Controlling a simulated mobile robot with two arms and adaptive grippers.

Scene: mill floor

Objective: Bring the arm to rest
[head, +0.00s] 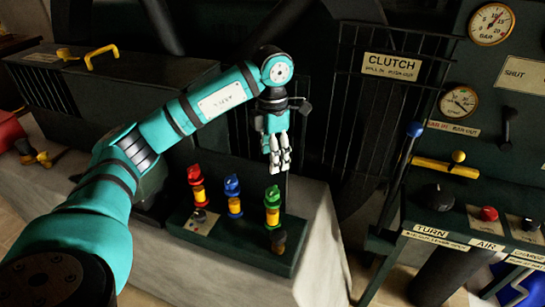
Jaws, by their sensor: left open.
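My left arm (212,102) is teal with black bands and comes in from the lower left. It reaches up over the bench and bends down at the wrist. My left gripper (279,163) hangs down from it, open and empty, with its silver fingers above the dark green base that carries several valves. It is apart from the valve with the green top (272,195), which stands just below it. The valves with the blue top (232,186) and the red top (194,175) stand to its left. My right gripper does not show.
A dark cage with a CLUTCH sign (391,66) stands behind and to the right. A control panel has gauges (491,23), a blue-knobbed lever (404,165), a yellow handle (447,167) and a red button (488,213). The pale bench front (190,270) is bare.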

